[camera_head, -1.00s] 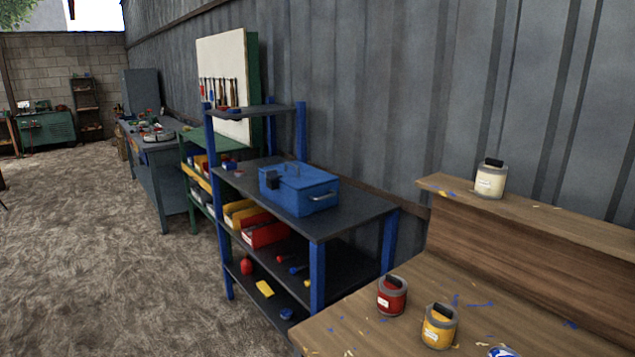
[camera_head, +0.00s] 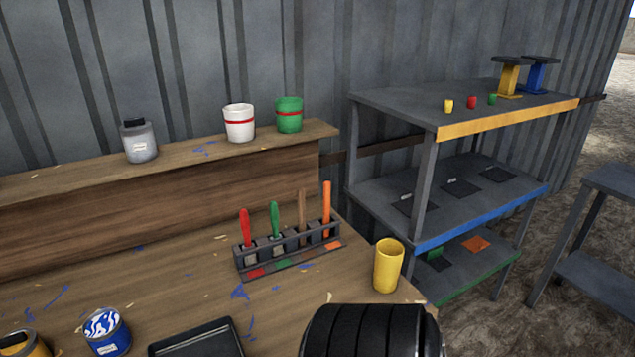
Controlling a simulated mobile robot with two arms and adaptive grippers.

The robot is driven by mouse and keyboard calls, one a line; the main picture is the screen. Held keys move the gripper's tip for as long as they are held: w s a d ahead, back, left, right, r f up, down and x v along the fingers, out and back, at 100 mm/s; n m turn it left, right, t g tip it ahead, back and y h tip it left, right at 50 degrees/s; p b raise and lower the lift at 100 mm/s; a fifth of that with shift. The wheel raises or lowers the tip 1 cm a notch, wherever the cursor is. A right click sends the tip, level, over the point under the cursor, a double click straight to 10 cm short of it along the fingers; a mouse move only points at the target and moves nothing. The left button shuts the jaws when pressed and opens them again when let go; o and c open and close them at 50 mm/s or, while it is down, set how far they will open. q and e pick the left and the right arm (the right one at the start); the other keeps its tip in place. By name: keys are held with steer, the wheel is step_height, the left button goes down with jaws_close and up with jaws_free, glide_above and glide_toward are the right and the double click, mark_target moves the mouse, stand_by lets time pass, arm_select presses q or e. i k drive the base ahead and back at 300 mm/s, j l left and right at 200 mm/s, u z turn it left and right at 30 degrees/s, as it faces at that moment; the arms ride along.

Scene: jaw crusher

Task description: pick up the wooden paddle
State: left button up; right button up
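A plain brown wooden stick (camera_head: 302,213) stands upright in a dark tool rack (camera_head: 290,262) on the wooden workbench; it looks like the wooden paddle's handle. Its lower end sits in the rack and is partly hidden behind the rack's bars. A red handle (camera_head: 246,226) and a green handle (camera_head: 275,220) stand to its left, and an orange handle (camera_head: 326,208) stands close on its right. Neither of my grippers shows in the head view.
A yellow cup (camera_head: 388,266) stands right of the rack. A black tray (camera_head: 197,343), a blue-and-white can (camera_head: 106,331) and a yellow can (camera_head: 24,344) are at the front left. A raised shelf (camera_head: 190,164) holds several containers. Grey shelving (camera_head: 380,195) stands to the right.

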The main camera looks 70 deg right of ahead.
mark_target(300, 192)
steer(key=z, duration=2.25)
